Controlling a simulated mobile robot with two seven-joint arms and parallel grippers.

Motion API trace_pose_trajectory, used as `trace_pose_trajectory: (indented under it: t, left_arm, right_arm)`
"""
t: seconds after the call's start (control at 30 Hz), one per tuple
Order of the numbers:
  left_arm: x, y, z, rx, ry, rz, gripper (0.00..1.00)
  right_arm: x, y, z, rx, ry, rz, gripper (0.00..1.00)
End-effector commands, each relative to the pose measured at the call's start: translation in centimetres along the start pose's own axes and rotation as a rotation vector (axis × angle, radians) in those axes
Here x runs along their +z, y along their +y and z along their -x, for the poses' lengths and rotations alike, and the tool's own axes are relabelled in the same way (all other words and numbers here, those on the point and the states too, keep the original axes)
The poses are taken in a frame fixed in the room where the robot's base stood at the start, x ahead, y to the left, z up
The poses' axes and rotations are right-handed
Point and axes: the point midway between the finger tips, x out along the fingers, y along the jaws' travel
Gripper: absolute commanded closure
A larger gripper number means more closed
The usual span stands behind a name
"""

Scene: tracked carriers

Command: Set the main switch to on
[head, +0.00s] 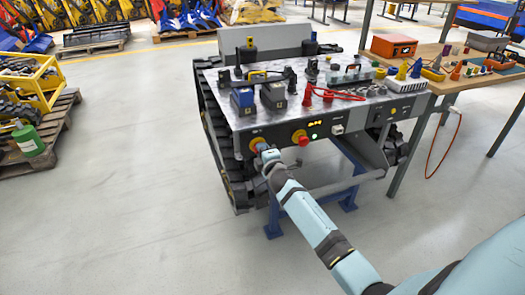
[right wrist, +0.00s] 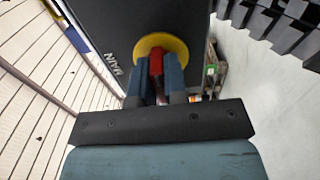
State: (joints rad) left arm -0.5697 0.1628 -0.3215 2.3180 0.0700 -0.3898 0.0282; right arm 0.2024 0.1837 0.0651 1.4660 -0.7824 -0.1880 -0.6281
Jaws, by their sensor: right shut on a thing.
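The main switch is a red handle (right wrist: 156,63) on a round yellow plate (right wrist: 176,42), with the letters "MAIN" partly readable beside it in the right wrist view. In the head view its yellow plate (head: 257,144) is on the left of the carrier's front panel. My right gripper (head: 265,152) reaches the switch from the front. In the right wrist view its two fingers (right wrist: 158,82) are shut on the red handle, one on each side. The fingers hide part of the handle, and I cannot tell its on or off setting. My left gripper is not in view.
The tracked carrier (head: 235,115) bears batteries and tools on top. A wooden workbench (head: 455,85) stands at the right.

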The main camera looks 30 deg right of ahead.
Motion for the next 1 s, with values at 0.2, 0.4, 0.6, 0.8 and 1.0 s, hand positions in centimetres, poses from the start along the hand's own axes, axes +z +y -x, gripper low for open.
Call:
trace_pose_trajectory:
  t: [0.2,0.4,0.6,0.8,1.0]
  left_arm:
    - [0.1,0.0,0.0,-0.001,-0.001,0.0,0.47]
    - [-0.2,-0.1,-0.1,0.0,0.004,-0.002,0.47]
    - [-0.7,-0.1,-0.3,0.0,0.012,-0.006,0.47]
    - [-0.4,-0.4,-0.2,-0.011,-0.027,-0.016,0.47]
    - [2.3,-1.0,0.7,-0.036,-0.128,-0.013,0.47]
  right_arm:
    - [-0.1,-0.1,0.0,-0.002,0.0,0.001,0.76]
    - [0.0,-0.1,0.0,-0.001,0.0,0.001,0.62]
    - [0.0,0.0,0.4,-0.001,0.0,0.001,0.62]
    - [-0.1,0.0,3.4,-0.003,0.001,0.001,0.62]
    - [0.0,0.0,8.1,-0.004,0.0,0.0,0.62]
